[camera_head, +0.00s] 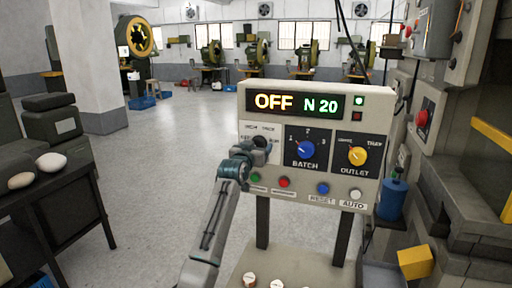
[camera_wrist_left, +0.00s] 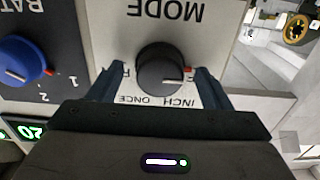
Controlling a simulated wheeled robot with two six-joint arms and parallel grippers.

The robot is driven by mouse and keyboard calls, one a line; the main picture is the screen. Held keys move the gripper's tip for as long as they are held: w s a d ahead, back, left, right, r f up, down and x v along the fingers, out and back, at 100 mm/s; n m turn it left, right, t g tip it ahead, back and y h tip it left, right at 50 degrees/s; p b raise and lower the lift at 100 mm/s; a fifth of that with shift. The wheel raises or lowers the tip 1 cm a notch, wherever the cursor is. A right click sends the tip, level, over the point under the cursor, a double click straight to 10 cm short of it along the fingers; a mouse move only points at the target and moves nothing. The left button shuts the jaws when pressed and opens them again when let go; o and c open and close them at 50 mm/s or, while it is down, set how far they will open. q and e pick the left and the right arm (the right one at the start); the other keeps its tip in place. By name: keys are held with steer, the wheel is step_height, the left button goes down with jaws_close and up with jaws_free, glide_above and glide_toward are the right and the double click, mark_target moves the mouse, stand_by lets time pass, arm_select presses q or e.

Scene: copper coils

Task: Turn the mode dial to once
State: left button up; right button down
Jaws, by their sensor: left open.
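The black mode dial (camera_wrist_left: 160,62) sits on a light panel with an upside-down MODE label in the left wrist view. Its white pointer with a red tip points to the right in that view. INCH and ONCE labels show below it. My left gripper (camera_wrist_left: 158,78) is open, with one blue finger on each side of the dial; I cannot tell if they touch it. In the head view my left gripper (camera_head: 247,155) is at the lower left of the control box (camera_head: 376,186) and partly covers the mode area. The display (camera_head: 292,102) reads OFF N 20. My right gripper is not in view.
The blue batch dial (camera_head: 306,149) and yellow outlet dial (camera_head: 357,155) sit right of the mode dial. Below are several coloured buttons, including a red one (camera_head: 284,182). A blue bottle (camera_head: 392,196) stands right of the box. Open floor lies to the left.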

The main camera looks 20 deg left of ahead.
arm_select(q)
steer(key=c, duration=1)
steer(key=shift+o, duration=0.2)
steer(key=shift+m+b, duration=2.3)
steer(key=shift+m, duration=9.6)
